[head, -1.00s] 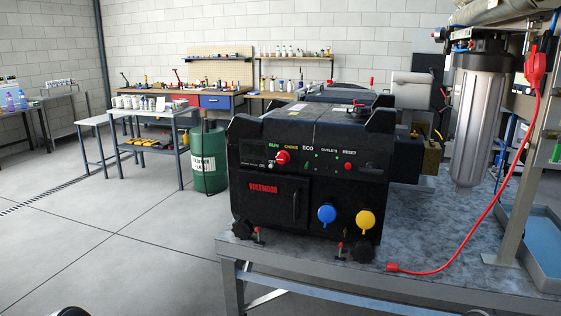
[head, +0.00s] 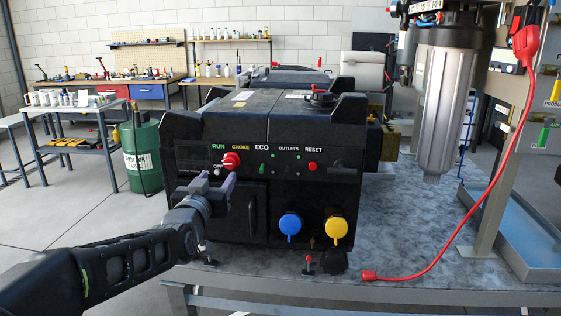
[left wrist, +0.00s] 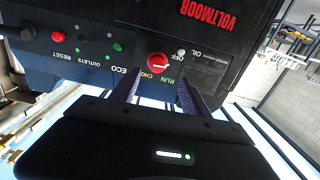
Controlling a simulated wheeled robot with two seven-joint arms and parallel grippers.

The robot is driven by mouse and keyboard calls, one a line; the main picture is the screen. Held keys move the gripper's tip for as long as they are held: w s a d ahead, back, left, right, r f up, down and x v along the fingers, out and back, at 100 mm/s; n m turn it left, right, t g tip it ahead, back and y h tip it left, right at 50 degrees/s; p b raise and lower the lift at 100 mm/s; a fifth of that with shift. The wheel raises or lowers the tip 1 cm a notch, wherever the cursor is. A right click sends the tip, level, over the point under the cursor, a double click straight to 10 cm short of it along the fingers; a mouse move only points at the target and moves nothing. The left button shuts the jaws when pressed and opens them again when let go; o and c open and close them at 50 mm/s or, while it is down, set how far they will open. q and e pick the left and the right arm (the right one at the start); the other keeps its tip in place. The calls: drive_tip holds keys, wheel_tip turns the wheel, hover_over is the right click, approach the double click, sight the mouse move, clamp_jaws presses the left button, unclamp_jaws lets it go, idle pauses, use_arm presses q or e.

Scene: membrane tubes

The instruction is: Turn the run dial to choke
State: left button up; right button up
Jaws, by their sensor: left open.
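The generator (head: 285,120) is a black box on the bench. Its red run dial (head: 231,160) sits on the front panel under the RUN and CHOKE labels, with OFF at its lower left. A pale mark on the dial points left in the head view; its exact setting is hard to tell. In the left wrist view the dial (left wrist: 158,65) shows whole, just beyond the fingertips. My left gripper (head: 214,183) is open and empty, just below and in front of the dial; its two fingers (left wrist: 155,88) are apart, with no visible contact. My right gripper is out of view.
A red RESET button (head: 312,166) and a green switch sit right of the dial. Blue (head: 290,225) and yellow (head: 337,230) caps are lower on the front. A red cable (head: 450,250) crosses the bench top (head: 400,210). A metal filter housing (head: 437,110) hangs at the right.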

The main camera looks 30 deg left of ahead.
sight(229, 163)
use_arm(q)
drive_tip(key=shift+d+r+p+x, duration=0.15)
drive_tip(key=shift+p+x, duration=0.4)
drive_tip(key=shift+x, duration=1.5)
drive_tip(key=shift+d+r+p+x, duration=0.15)
drive_tip(key=shift+p+x, duration=0.35)
drive_tip(key=shift+x, duration=1.55)
drive_tip(key=shift+w, duration=0.1)
clamp_jaws()
